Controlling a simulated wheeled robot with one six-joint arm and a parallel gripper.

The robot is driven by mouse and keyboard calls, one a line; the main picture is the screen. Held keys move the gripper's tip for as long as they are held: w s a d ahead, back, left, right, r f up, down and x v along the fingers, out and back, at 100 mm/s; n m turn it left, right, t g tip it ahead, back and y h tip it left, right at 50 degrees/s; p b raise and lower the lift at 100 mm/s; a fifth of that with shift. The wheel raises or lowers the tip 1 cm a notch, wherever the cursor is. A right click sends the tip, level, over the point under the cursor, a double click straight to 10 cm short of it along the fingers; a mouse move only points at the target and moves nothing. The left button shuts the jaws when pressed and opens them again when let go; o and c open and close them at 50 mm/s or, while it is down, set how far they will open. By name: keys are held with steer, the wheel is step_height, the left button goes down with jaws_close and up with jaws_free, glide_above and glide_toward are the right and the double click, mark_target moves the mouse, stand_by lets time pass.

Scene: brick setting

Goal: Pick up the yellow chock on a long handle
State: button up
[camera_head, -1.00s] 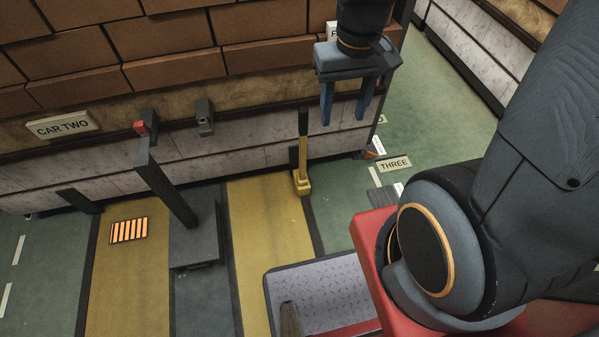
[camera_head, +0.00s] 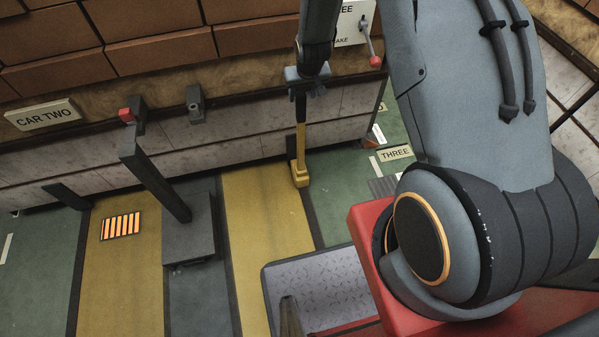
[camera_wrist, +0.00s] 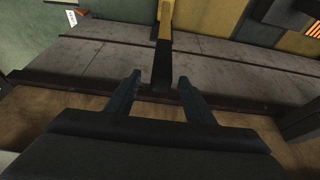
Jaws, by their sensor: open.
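The yellow chock (camera_head: 300,174) stands on the floor against the base of the car wall, with its long handle (camera_head: 301,138) upright, yellow low down and black at the top. My gripper (camera_head: 301,92) is at the handle's top in the head view, its fingers partly hidden. In the wrist view my gripper (camera_wrist: 158,88) is open, with one finger on each side of the handle's dark end (camera_wrist: 162,68). The handle end lies near the line between the fingertips; I cannot tell whether either finger touches it.
A dark post with a red tip (camera_head: 150,170) stands left on a grey base. A small grey bracket (camera_head: 195,103) sticks out of the wall. A lever with a red knob (camera_head: 370,50) is on the white plate at upper right. Green floor is open near the "THREE" sign (camera_head: 395,153).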

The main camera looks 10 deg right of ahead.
steer(key=x, duration=0.3)
steer(key=shift+w+f, duration=0.1)
steer(key=shift+f, duration=0.05)
steer(key=shift+x, duration=2.8)
steer(key=shift+a, duration=0.1)
jaws_close()
